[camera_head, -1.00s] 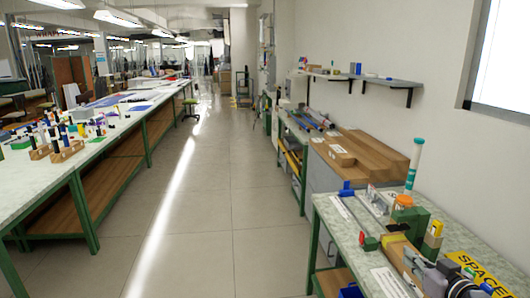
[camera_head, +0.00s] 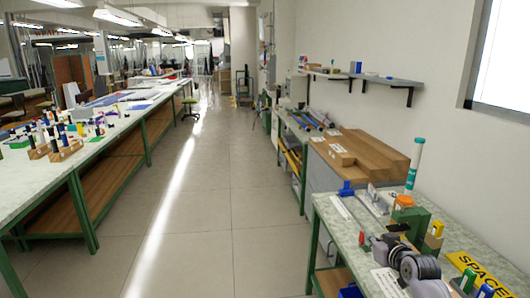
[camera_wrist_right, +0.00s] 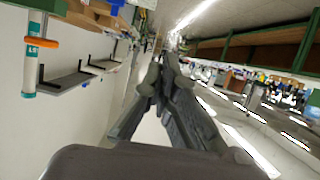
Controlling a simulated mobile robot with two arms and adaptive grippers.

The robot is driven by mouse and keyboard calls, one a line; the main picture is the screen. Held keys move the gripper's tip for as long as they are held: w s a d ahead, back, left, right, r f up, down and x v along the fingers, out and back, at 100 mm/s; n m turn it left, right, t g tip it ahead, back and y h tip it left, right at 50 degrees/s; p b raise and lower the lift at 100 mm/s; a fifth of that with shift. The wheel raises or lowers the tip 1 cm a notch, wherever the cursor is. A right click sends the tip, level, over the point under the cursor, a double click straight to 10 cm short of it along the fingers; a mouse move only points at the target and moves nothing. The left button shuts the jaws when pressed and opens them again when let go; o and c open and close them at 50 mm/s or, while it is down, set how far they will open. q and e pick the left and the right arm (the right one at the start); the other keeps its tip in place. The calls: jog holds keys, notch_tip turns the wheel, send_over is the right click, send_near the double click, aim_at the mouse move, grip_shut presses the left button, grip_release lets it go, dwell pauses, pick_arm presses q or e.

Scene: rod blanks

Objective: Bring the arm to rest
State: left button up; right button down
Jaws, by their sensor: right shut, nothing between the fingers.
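My right arm reaches in from the lower right in the head view, above the near right workbench (camera_head: 335,222). Its dark gripper (camera_head: 392,236) is over the bench among the things on it. In the right wrist view the gripper (camera_wrist_right: 167,62) shows large, its two dark fingers brought together with nothing between them. Beyond the fingers the room appears tilted and upside down. My left gripper is not in view.
A white tube with teal bands (camera_head: 415,165) stands on the right bench near an orange-topped part (camera_head: 404,201). A blue part (camera_head: 346,188) and a yellow sign (camera_head: 470,265) are also there. The aisle floor (camera_head: 200,230) is clear. A long bench (camera_head: 110,170) runs along the left.

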jog(key=w+d+r+n+t+h, duration=0.15)
jog(key=d+r+t, duration=0.3)
jog(key=r, duration=0.55)
jog(key=s+a+f+g, duration=0.2)
jog(key=s+f, duration=0.2)
jog(key=f, duration=1.1)
jog(key=s+a+f+g, duration=0.1)
jog(key=s+f+g, duration=0.25)
jog(key=f, duration=1.05)
jog(key=s+a+f+g, duration=0.3)
jog(key=s+f, duration=1.3)
jog(key=f, duration=0.4)
jog(key=s+a+f+g, duration=0.2)
jog(key=s+f, duration=0.5)
jog(key=s, duration=0.4)
jog(key=s+a+f+g, duration=0.1)
jog(key=s+f+g, duration=0.2)
jog(key=s+f, duration=0.6)
jog(key=s+a+f+g, duration=0.1)
jog(key=s+g, duration=0.1)
jog(key=s, duration=1)
jog(key=s+a+f+g, duration=0.1)
jog(key=s+a+f, duration=0.1)
jog(key=s, duration=1.1)
jog(key=shift+a+m+g, duration=0.3)
jog(key=shift+m+g, duration=0.1)
jog(key=shift+m, duration=0.05)
jog(key=shift+f, duration=0.15)
